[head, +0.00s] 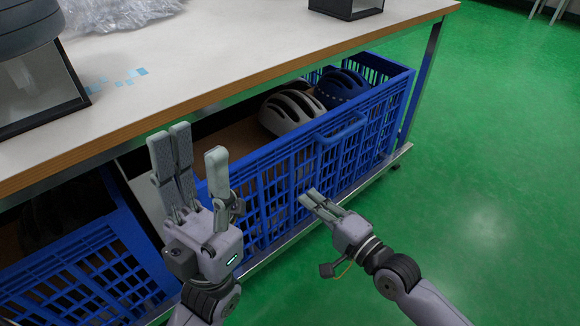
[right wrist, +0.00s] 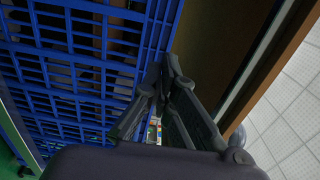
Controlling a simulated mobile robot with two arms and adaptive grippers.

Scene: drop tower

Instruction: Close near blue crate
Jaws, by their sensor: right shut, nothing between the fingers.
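A blue lattice crate (head: 275,190) with a front handle (head: 342,130) stands pulled partly out from under the table, open at the top. A white helmet (head: 290,112) and a dark blue helmet (head: 340,86) lie in it. My left gripper (head: 192,146) is open, fingers up, in front of the crate's left end. My right gripper (head: 311,197) is shut and empty, with its fingertips close to the crate's front below the handle; contact is not clear. In the right wrist view the crate's lattice (right wrist: 75,55) fills the left side beside the fingers (right wrist: 165,80).
The table (head: 230,50) overhangs the crate and carries dark lantern-like boxes (head: 38,75) and clear plastic wrap (head: 115,12). Another blue crate (head: 85,275) is at lower left. A metal rail (head: 375,182) runs below the crate.

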